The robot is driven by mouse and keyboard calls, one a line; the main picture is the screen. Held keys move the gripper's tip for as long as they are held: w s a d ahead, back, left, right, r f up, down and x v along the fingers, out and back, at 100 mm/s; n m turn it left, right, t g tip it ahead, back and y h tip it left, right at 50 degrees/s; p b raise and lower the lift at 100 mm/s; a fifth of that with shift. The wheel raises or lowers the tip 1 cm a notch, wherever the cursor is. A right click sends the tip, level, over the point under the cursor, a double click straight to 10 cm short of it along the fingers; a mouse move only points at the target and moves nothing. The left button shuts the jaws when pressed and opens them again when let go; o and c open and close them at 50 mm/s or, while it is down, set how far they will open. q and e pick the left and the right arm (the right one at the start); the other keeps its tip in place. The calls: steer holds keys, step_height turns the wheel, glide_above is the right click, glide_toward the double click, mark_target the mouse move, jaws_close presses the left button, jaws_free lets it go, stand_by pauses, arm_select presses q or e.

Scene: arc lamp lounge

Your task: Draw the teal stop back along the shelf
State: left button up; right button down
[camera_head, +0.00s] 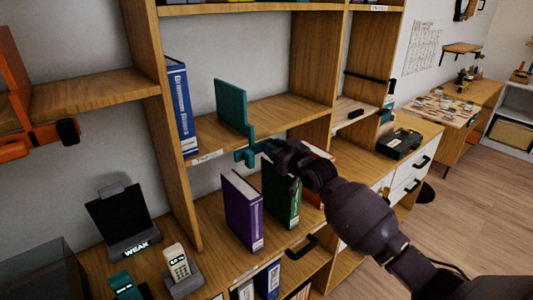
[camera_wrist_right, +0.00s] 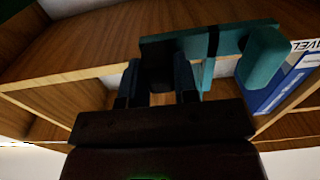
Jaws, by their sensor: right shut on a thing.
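The teal stop (camera_head: 231,107) stands upright on the middle wooden shelf (camera_head: 285,110), a little right of a blue book (camera_head: 181,107). Its lower teal part hangs over the shelf's front edge. My right gripper (camera_head: 261,149) reaches in from the lower right and is shut on that front part. In the right wrist view the teal stop (camera_wrist_right: 262,58) crosses the top, with the dark fingers (camera_wrist_right: 160,85) at its near side. Just where the fingertips meet the stop is partly hidden. My left gripper is not in view.
A purple binder (camera_head: 242,211) and a green binder (camera_head: 282,200) stand below my right gripper. An orange stop (camera_head: 15,150) is on the left shelf. The middle shelf is bare right of the teal stop. A black box (camera_head: 399,144) sits on the right cabinet.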

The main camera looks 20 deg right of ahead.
steer(key=shift+d, duration=0.2)
steer(key=c, duration=0.9)
jaws_free()
steer(key=v, duration=1)
steer(key=shift+s+d, duration=0.1)
steer(key=shift+s, duration=0.25)
